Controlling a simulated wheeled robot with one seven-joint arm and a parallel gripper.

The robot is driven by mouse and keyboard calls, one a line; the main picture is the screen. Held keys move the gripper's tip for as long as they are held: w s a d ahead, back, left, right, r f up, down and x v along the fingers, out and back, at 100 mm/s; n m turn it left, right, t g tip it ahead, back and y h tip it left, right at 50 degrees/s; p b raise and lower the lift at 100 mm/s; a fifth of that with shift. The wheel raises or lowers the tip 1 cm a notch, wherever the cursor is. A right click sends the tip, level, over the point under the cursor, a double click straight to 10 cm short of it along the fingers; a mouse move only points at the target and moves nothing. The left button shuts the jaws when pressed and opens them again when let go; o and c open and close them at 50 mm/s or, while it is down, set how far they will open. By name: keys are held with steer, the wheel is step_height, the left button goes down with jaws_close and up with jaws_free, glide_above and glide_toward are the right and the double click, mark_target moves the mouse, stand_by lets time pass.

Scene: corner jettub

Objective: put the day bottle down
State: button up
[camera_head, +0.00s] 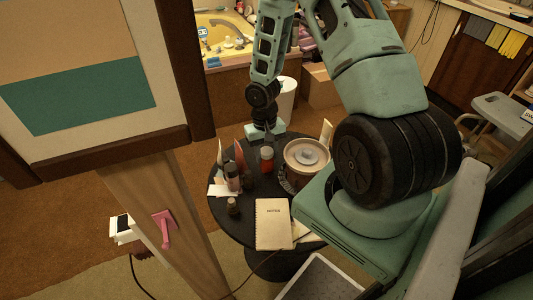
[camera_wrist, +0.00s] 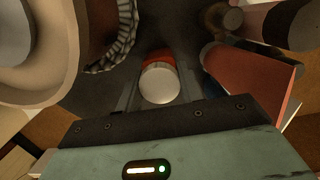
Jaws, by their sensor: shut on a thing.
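The bottle, red with a pale round cap, shows in the wrist view (camera_wrist: 159,80) between my two fingers. In the head view the red bottle (camera_head: 267,160) is upright at the round dark table (camera_head: 232,217), just below my gripper (camera_head: 267,142). My gripper also shows in the wrist view (camera_wrist: 160,92), shut on the bottle. The bottle's base is hidden in the wrist view, and I cannot tell whether it touches the table. No label is readable.
A round pale bowl-like container (camera_head: 307,153) stands close right of the bottle. Several small bottles, including a dark one (camera_head: 233,208), and a reddish upright booklet (camera_head: 239,161) stand to the left. A notebook (camera_head: 273,224) lies at the front. Clear tabletop between is narrow.

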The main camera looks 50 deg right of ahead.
steer(key=o, duration=0.6)
steer(key=shift+f, duration=0.15)
steer(key=o, duration=0.5)
steer(key=shift+c, duration=0.2)
